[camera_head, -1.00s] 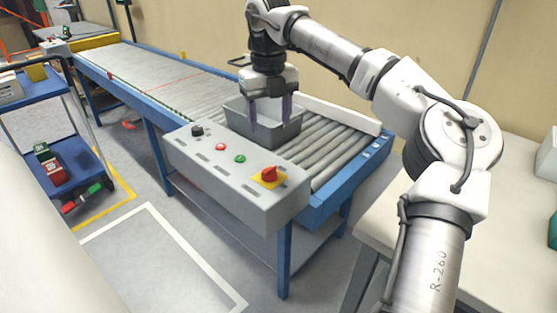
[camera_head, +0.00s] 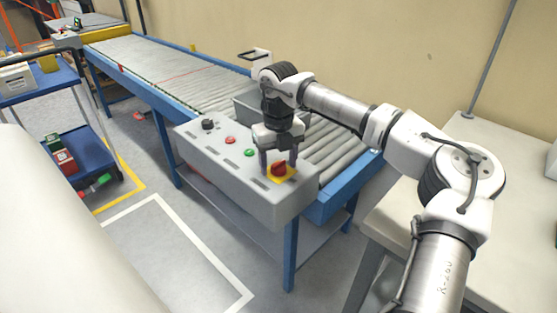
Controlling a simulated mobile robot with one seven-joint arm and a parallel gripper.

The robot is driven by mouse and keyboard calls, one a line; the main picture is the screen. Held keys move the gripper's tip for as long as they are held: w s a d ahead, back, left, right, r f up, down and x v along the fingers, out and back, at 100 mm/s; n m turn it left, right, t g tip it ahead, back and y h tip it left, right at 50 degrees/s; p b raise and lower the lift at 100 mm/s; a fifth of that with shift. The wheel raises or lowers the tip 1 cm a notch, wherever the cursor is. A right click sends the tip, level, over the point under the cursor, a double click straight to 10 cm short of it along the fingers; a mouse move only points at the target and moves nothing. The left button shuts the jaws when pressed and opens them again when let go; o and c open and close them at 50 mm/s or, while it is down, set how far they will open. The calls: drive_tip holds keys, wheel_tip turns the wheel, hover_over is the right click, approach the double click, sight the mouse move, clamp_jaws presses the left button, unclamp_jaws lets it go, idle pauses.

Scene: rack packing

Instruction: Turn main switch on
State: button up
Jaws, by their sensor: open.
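The main switch (camera_head: 279,169) is a red rotary knob on a yellow square plate, at the right end of the grey control box (camera_head: 222,180). My gripper (camera_head: 278,165) is open and points down at the red knob. One finger is at the left of the knob and one at its right. I cannot tell whether the fingers touch it. Part of the yellow plate is hidden behind the fingers.
The box also carries a black knob (camera_head: 208,124), a red button (camera_head: 230,140) and a green button (camera_head: 249,153). A grey bin (camera_head: 246,105) stands on the roller conveyor (camera_head: 190,80) behind my gripper. A pale table (camera_head: 410,200) is at the right.

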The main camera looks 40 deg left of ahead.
drive_tip(key=c, duration=0.9)
